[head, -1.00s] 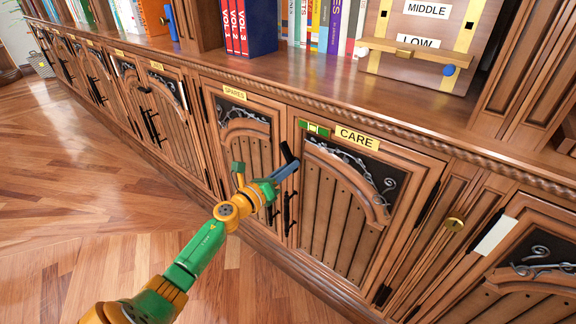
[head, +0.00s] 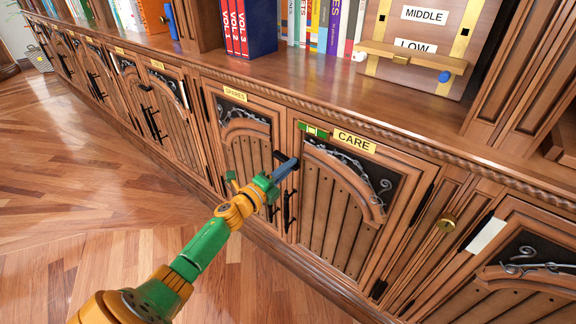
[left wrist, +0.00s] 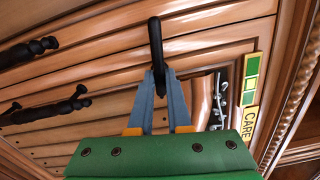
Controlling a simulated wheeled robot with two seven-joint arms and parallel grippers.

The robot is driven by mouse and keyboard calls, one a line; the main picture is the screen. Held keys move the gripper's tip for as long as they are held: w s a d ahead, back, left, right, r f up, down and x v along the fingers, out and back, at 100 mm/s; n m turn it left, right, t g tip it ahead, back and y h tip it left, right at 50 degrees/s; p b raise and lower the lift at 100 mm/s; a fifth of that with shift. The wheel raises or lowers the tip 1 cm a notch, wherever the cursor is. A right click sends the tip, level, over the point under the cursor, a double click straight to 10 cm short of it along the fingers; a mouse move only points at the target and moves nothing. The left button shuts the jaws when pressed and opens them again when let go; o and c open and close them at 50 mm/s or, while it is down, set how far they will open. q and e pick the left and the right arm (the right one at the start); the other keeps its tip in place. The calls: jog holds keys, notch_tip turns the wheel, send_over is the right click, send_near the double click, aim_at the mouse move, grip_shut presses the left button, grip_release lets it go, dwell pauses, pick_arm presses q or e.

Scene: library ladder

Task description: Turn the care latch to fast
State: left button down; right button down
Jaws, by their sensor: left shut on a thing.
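The care latch is a black lever (head: 279,155) at the upper left edge of the CARE door (head: 335,215). In the head view it tilts up to the left. My left gripper (head: 291,163) is at the latch, with its blue-grey fingers closed on it. In the left wrist view the lever (left wrist: 155,45) runs between the fingertips (left wrist: 161,78), its free end sticking out past them. The lever's pivot is hidden by the fingers. The yellow CARE label (head: 354,141) and a green-and-pale strip (head: 313,131) are above the door. My right gripper is out of view.
The SPARES door (head: 248,150) is just left, with black pull handles (head: 289,210) near the door seam. A shelf ledge with books (head: 240,28) and a MIDDLE/LOW board (head: 420,45) is above. Open wooden floor (head: 110,220) lies in front.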

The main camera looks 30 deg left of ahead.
pick_arm(q)
jog(key=shift+n, duration=0.7)
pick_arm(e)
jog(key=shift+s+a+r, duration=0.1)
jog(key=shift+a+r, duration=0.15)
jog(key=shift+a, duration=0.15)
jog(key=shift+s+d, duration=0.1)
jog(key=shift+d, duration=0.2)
pick_arm(q)
jog(key=c, duration=0.9)
grip_release()
jog(key=shift+o, duration=0.2)
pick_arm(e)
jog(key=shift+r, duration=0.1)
